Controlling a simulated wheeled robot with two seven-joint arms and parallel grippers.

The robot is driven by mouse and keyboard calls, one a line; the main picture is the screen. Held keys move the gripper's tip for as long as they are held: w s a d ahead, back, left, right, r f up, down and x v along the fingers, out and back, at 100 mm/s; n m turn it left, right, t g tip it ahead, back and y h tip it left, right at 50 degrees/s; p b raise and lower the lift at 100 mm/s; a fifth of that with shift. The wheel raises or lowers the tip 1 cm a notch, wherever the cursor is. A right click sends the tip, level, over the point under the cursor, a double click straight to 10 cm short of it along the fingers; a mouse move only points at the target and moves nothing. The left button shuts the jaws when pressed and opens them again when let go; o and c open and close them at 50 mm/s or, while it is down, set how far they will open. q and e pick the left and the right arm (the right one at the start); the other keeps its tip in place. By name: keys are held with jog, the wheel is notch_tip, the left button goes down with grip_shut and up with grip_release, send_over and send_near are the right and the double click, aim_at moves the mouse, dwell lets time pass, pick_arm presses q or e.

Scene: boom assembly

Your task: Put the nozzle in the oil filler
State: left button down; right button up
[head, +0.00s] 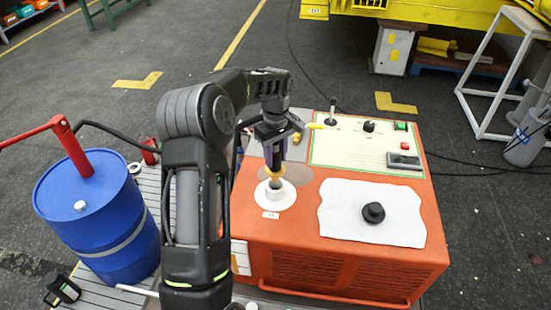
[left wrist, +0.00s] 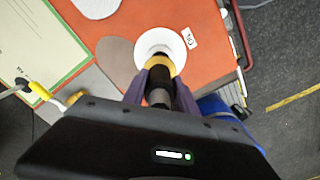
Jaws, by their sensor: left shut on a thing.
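My left gripper (head: 277,152) is shut on the nozzle, a dark piece with a yellow collar (head: 275,172). In the left wrist view the nozzle (left wrist: 160,88) sits between the purple fingers of my left gripper (left wrist: 160,85). The nozzle points down, and its tip meets the oil filler (head: 275,196), a short neck on a white round plate on the orange machine. The oil filler also shows in the left wrist view (left wrist: 152,42), partly hidden by the nozzle. I cannot tell how deep the tip sits in the neck. My right gripper is not in view.
The orange machine (head: 330,262) carries a control panel (head: 345,150) with a lever and buttons. A black cap (head: 373,212) lies on a white cloth (head: 340,225). A blue drum (head: 95,215) with a red pump stands at the left. An oil label (left wrist: 193,42) is beside the filler.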

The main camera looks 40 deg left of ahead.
aim_at(278, 169)
pick_arm(q)
jog(key=shift+f, duration=0.8)
jog(key=shift+f+b, duration=0.45)
jog(key=shift+f, duration=0.2)
jog(key=c, duration=1)
grip_release()
jog(key=shift+o, duration=0.2)
jog(key=shift+r, duration=0.1)
